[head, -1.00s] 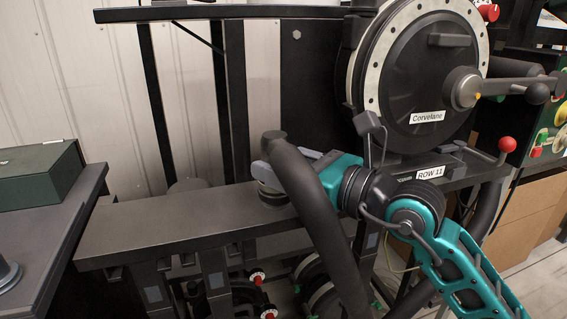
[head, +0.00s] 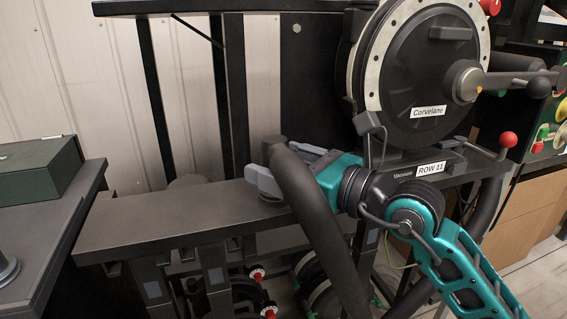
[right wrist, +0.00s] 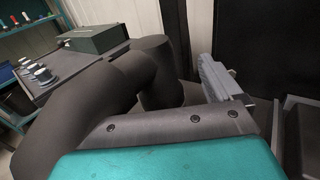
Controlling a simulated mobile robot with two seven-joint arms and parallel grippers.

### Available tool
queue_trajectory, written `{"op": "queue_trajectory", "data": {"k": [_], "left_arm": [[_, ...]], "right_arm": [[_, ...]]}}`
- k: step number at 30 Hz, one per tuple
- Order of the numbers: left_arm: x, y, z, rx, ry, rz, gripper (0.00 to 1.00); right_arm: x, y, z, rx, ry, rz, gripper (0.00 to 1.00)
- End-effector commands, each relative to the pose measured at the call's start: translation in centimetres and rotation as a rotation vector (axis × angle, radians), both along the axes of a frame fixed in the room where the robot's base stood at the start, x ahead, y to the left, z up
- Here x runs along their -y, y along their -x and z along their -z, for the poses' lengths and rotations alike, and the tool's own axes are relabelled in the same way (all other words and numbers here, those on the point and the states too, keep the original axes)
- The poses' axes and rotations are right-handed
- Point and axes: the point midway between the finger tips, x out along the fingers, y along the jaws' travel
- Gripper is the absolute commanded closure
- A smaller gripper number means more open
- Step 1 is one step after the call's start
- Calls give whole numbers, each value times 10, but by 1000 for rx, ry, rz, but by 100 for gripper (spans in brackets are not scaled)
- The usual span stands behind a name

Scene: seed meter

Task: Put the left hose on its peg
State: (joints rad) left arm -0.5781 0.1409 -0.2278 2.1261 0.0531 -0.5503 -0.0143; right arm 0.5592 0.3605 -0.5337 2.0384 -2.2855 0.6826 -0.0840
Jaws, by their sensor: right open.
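The black hose (head: 318,215) rises from below and bends over at the top into an upright end piece (head: 272,147) on the dark beam (head: 150,222). My right gripper (head: 264,167) is open around this end, with one grey finger on the near side and the other behind. In the right wrist view the hose end (right wrist: 160,75) stands between the spread fingers. Whether they touch it, and how its lower end sits on a peg, is hidden by finger and hose. My left gripper is not in view.
A round seed meter (head: 425,80) labelled Corvelane stands at the right, with a red-knobbed lever (head: 507,140) beside it. A dark green box (head: 38,170) sits on the left bench (head: 50,225). The left part of the beam is clear.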

Motion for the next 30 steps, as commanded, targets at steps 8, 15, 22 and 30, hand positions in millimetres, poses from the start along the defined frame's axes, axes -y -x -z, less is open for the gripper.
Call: {"op": "queue_trajectory", "data": {"k": [8, 15, 22, 30], "left_arm": [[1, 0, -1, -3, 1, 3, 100], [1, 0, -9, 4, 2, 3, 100], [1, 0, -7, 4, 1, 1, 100], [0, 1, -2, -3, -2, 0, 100]], "right_arm": [[2, 1, 1, -2, 3, 1, 8], [38, 28, 2, -3, 6, 3, 8], [77, 58, 2, -3, 5, 2, 8], [100, 76, 1, 0, 2, 1, 8]]}}
